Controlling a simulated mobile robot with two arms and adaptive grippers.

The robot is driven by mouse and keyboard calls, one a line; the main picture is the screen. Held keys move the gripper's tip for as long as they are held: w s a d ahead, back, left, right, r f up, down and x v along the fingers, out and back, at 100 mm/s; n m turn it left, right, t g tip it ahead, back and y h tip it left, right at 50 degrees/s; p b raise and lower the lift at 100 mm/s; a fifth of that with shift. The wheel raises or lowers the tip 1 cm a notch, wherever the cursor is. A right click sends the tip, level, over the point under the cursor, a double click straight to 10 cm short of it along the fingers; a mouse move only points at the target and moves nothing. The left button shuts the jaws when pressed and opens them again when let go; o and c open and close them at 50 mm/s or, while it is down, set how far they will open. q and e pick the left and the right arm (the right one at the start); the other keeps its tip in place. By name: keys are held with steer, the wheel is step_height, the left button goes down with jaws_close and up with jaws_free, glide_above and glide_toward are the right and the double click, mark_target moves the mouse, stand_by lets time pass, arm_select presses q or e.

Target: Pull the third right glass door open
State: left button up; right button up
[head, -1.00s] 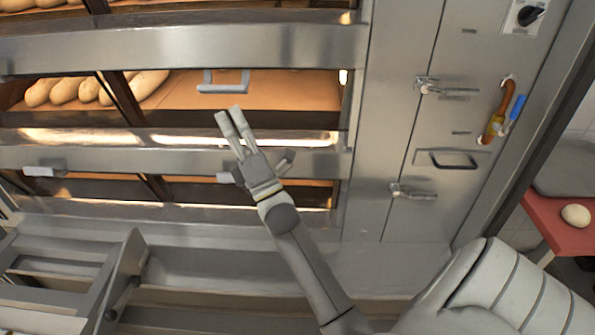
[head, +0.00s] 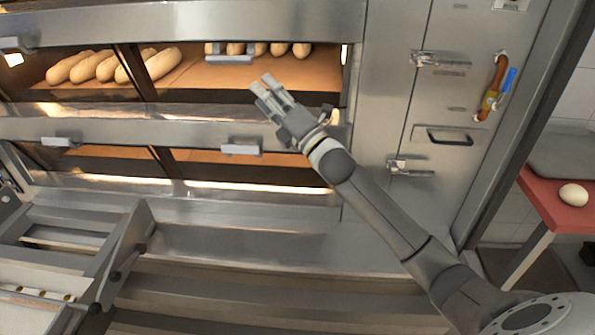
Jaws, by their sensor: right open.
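Two right glass doors show in the oven front. The upper right glass door (head: 190,83) has a grey bar handle (head: 232,55), and loaves show behind it. The lower right glass door (head: 225,172) has a pale handle (head: 240,149) on its top edge. I cannot tell from this view which of them is the third. Both look closed. My right gripper (head: 262,85) is open and empty, in front of the upper glass. Its fingertips are below and right of the upper handle, apart from it, and above the lower handle. My left gripper is not in view.
Left glass doors with long loaves (head: 165,63) adjoin on the left. A steel panel with latches (head: 436,60) stands to the right. A metal rack-like frame (head: 125,245) is at lower left. A red table (head: 560,205) with a white round object (head: 573,195) is at far right.

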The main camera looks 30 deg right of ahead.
steer(key=x, duration=1.2)
steer(key=shift+s+a+r, duration=0.1)
steer(key=shift+s+a, duration=0.05)
steer(key=shift+a, duration=0.05)
step_height(320, 180, up, 7)
steer(key=m+g+h+p, duration=0.3)
steer(key=m+g+p, duration=0.5)
steer(key=p, duration=2.1)
glide_above(230, 57)
steer(key=s, duration=0.2)
steer(key=shift+w+d+r+m+t, duration=0.2)
steer(key=shift+m+t, duration=0.1)
steer(key=shift+t, duration=0.2)
steer(key=shift+s+d+f+b, duration=0.1)
steer(key=shift+s+f+b, duration=0.2)
steer(key=shift+f+b, duration=0.15)
steer(key=b+v, duration=0.4)
steer(key=v, duration=0.6)
steer(key=s+a+f+m+g, duration=0.2)
steer(key=s+f+m, duration=0.1)
steer(key=s+f, duration=0.5)
steer(key=s+a+f+m+g+h, duration=0.1)
steer(key=s+a+f+m+g, duration=0.1)
steer(key=s+f, duration=0.6)
step_height(230, 57, down, 3)
steer(key=shift+s+a+r+m+g, duration=0.15)
steer(key=shift+s+a+m+g, duration=0.1)
steer(key=shift+m+g, duration=0.6)
